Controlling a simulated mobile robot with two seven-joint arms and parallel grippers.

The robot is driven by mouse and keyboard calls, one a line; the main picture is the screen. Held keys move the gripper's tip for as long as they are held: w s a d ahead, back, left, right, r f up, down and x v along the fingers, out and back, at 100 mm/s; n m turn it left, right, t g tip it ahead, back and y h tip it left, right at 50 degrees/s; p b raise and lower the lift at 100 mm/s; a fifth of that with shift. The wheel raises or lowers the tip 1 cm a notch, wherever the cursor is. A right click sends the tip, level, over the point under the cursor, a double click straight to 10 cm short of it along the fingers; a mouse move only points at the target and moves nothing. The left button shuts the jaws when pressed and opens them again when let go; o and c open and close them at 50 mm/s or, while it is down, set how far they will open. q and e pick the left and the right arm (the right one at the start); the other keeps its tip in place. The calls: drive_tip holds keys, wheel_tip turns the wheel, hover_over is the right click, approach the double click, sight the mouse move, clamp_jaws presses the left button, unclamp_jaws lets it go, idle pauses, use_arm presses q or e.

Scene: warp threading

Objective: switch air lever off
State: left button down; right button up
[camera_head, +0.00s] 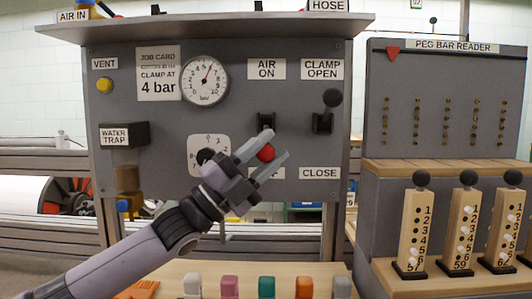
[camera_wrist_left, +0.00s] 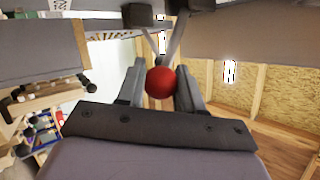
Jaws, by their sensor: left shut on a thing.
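The air lever has a red ball knob (camera_head: 266,153) and sits below the "AIR ON" label (camera_head: 266,69) on the grey panel (camera_head: 240,120). Its knob points downward from the dark lever base (camera_head: 266,121). My left gripper (camera_head: 262,150) is at the knob, with one finger on each side of it. In the left wrist view the red knob (camera_wrist_left: 160,82) sits between the two fingers (camera_wrist_left: 160,88), and the lever rod runs up behind it. My right gripper is not in view.
A black-knobbed clamp lever (camera_head: 332,98) stands up to the right, between "CLAMP OPEN" and "CLOSE" labels. A round gauge (camera_head: 205,81), a dial (camera_head: 208,155) and a water trap box (camera_head: 124,135) are on the panel. Peg bars (camera_head: 465,225) stand at right.

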use_arm(q)
drive_tip(key=shift+f, duration=0.2)
drive_tip(key=c, duration=0.8)
unclamp_jaws()
drive_tip(key=shift+o, duration=0.2)
drive_tip(key=v, duration=0.7)
drive_tip(key=shift+p, duration=0.3)
